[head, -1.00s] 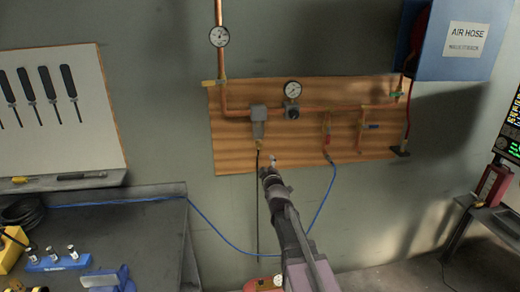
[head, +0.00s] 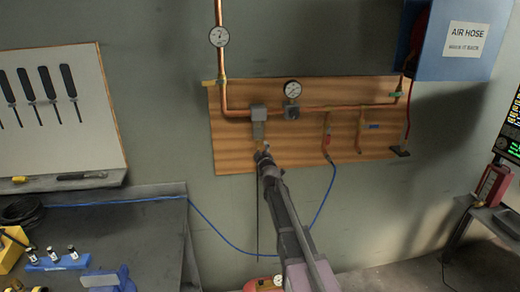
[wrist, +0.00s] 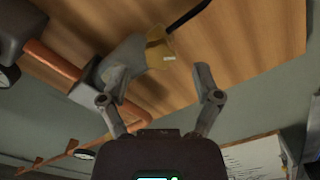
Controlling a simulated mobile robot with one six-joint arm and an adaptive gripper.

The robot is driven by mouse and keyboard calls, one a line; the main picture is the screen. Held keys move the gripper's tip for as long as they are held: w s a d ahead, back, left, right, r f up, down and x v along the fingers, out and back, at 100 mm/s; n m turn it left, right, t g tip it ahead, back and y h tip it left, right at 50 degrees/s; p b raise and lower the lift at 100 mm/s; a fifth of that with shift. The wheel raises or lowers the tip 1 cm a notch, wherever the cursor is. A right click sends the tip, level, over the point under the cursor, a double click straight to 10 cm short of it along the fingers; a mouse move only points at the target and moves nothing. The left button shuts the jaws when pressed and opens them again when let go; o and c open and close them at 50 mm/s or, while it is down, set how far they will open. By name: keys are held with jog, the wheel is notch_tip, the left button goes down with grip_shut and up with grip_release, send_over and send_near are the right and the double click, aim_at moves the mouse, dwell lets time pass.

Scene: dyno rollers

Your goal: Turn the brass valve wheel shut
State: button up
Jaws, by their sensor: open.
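A brass-coloured valve part (wrist: 157,48) sits at the end of the grey filter bowl (wrist: 122,62) in the wrist view, with a dark hose leading from it. I take this as the brass valve wheel; its full outline is unclear. My gripper (wrist: 162,85) is open, its two fingertips apart, with the brass part just beyond them and nothing between the fingers. In the head view my gripper (head: 262,153) is just below the grey bowl (head: 259,131) and covers most of the brass part.
A wooden board (head: 235,145) on the wall carries copper pipe (head: 345,107), a gauge (head: 292,89) and hanging fittings to the right. A blue hose (head: 326,195) droops right of my arm. A dark workbench (head: 150,225) stands at left.

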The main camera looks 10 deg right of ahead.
aim_at(259, 146)
jog(key=shift+w, duration=1.25)
grip_shut()
